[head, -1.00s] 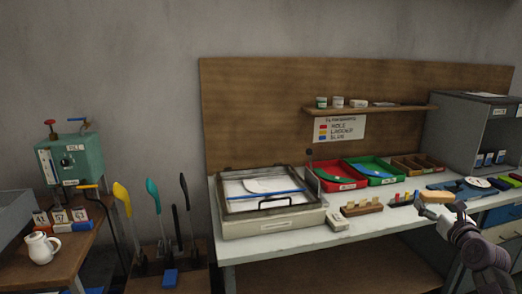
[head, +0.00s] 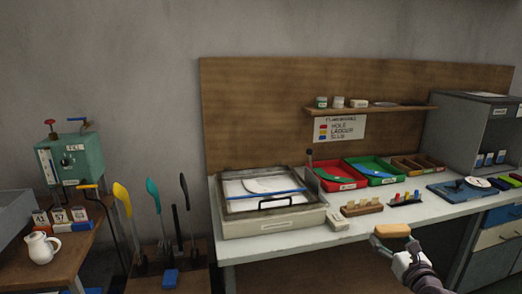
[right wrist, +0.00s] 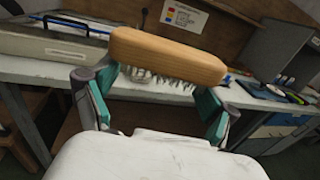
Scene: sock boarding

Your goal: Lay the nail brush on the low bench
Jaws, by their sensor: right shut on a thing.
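The nail brush (head: 393,230) has a tan wooden back and pale bristles. My right gripper (head: 395,243) is shut on it and holds it in the air in front of the worktable's front edge. In the right wrist view the brush (right wrist: 168,55) lies crosswise between the green-padded fingers, wood up and bristles down. A low wooden bench (head: 190,283) stands at lower left, with upright yellow, teal and black boards and a small blue block (head: 170,277) on it. My left gripper does not show.
The white worktable (head: 290,243) carries a framed glass-topped box (head: 270,222), red and green trays, peg blocks and a blue board. A side table (head: 70,255) with a white jug (head: 41,248) stands left of the bench. The front of the bench is cut off by the frame.

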